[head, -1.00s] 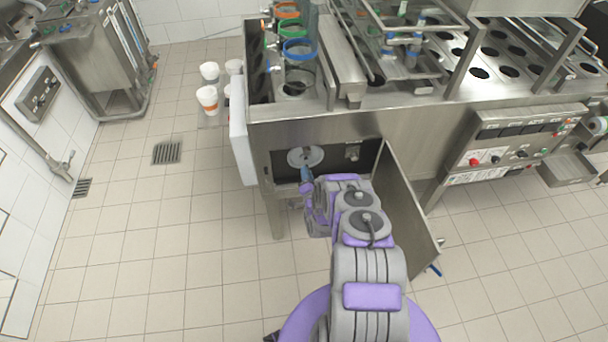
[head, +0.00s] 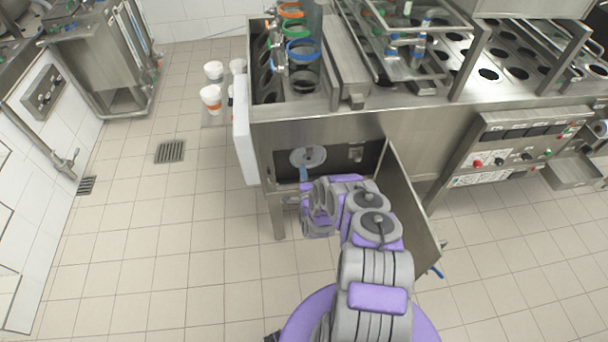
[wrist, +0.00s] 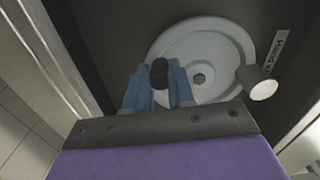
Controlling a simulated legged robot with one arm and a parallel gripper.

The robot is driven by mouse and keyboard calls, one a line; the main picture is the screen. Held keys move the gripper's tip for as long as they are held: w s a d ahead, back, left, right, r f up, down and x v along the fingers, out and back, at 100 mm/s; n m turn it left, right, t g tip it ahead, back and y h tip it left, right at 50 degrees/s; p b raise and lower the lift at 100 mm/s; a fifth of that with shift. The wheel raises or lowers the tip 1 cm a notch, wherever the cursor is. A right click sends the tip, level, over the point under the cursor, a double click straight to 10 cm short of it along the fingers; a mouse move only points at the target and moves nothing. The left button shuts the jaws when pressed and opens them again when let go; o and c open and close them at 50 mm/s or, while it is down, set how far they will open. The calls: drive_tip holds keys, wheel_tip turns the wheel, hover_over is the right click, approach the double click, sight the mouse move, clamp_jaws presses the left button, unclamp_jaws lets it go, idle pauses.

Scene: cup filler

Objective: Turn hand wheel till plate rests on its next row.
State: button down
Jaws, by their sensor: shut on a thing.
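The hand wheel (head: 308,158) is a pale grey disc in the dark opening at the front left of the machine. In the wrist view, the wheel (wrist: 207,52) has a hub bolt and a light cylindrical knob (wrist: 262,83) on its right. My gripper (wrist: 159,80) has blue fingers shut on a dark knob (wrist: 159,70) at the wheel's left side. In the head view, my gripper (head: 303,173) is at the wheel's lower edge, partly hidden by my arm. I cannot tell which part is the plate or which row it is on.
An open metal door (head: 412,210) stands right of my arm. A white panel (head: 243,140) is on the machine's left side. A partly readable label (wrist: 279,48) is beside the wheel. White cups (head: 211,97) stand behind to the left.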

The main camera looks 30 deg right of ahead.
drive_tip(key=c, duration=1)
unclamp_jaws()
drive_tip(key=shift+o, duration=0.2)
drive_tip(key=v, duration=1.1)
drive_tip(key=shift+s, duration=0.4)
